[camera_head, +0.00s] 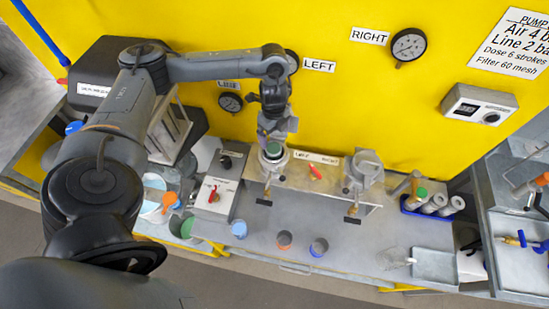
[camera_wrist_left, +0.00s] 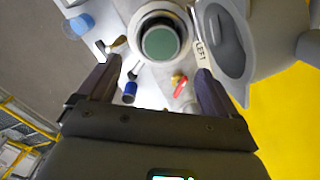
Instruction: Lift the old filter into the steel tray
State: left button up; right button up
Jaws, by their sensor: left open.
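The old filter (camera_head: 273,149) shows as a green round top in the mouth of the left housing on the bench. In the left wrist view its green top (camera_wrist_left: 160,43) sits inside a pale ring, just beyond the fingertips. My left gripper (camera_head: 274,132) points down over this housing. In the wrist view its two fingers (camera_wrist_left: 155,85) are apart, with nothing between them. Whether they touch the filter cannot be told. The steel tray (camera_head: 435,265) is a shallow grey tray at the right front of the bench and looks empty. My right gripper is not in view.
A second housing (camera_head: 363,172) stands to the right, with a red-handled valve (camera_head: 315,172) between. A blue tray (camera_head: 418,212) holds several pale cylinders. Small cups (camera_head: 284,239) stand along the front. The yellow wall (camera_head: 340,90) is close behind.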

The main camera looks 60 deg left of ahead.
aim_at(274, 148)
pick_arm(q)
notch_tip(274, 148, down, 4)
jog(key=shift+r+b, duration=0.25)
jog(key=shift+b, duration=0.4)
jog(key=shift+f+p, duration=0.3)
jog(key=shift+f, duration=0.1)
jog(key=shift+a+f+p, duration=0.1)
jog(key=shift+f+p, duration=0.35)
jog(key=shift+f, duration=1.75)
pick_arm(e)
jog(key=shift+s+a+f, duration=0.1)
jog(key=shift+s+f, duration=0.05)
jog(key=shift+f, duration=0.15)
pick_arm(q)
jog(key=c, duration=1.5)
